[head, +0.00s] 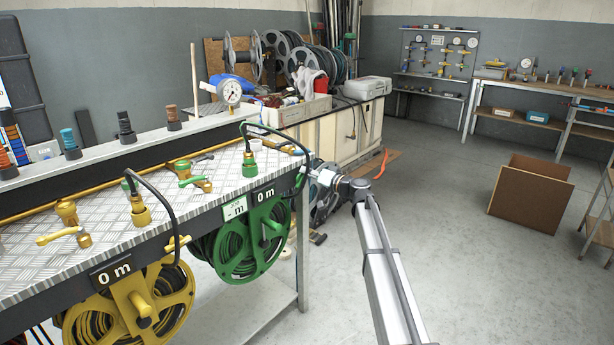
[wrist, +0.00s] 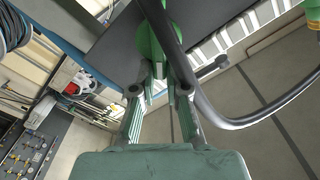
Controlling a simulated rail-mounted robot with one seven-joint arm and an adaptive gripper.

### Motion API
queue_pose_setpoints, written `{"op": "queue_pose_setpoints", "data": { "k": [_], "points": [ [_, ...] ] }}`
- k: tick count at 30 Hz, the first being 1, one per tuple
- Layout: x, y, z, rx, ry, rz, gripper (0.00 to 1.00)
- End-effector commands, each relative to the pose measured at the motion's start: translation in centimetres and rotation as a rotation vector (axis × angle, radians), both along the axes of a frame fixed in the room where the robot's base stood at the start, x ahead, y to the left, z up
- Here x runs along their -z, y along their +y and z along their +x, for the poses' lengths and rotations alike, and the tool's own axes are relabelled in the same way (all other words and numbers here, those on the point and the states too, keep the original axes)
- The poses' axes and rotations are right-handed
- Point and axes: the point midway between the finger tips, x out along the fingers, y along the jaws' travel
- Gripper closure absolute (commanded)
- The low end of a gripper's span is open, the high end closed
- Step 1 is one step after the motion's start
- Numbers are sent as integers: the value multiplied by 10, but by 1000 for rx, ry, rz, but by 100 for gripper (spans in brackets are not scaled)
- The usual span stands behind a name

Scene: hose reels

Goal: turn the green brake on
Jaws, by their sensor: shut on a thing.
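The green hose reel (head: 255,240) hangs under the front edge of the metal-topped bench, below a sign reading 0 m. My gripper (head: 318,172) is at the bench's right front corner, beside the black hose loop. In the wrist view my gripper (wrist: 160,72) has its fingers closed together on a green part, which I take to be the green brake (wrist: 153,42). The fingers hide its gripped end. In the head view the brake is hidden or too small to tell, so its setting is unclear.
A black hose (wrist: 265,118) curves close past the right of my fingers. The yellow reel (head: 130,310) hangs to the left, with a yellow lever (head: 178,243) at the bench edge. Floor to the right is clear up to a cardboard box (head: 530,193).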

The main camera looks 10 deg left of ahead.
Motion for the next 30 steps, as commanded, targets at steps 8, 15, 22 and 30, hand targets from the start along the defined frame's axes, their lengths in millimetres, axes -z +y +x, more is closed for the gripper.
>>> {"op": "queue_pose_setpoints", "data": {
  "k": [8,15,22,30],
  "points": [
    [14,-1,-2,-11,222,138,100],
    [19,-2,0,-11,408,267,100],
    [23,-3,1,-11,568,376,100],
    [27,-3,1,-11,693,465,100]
  ]
}}
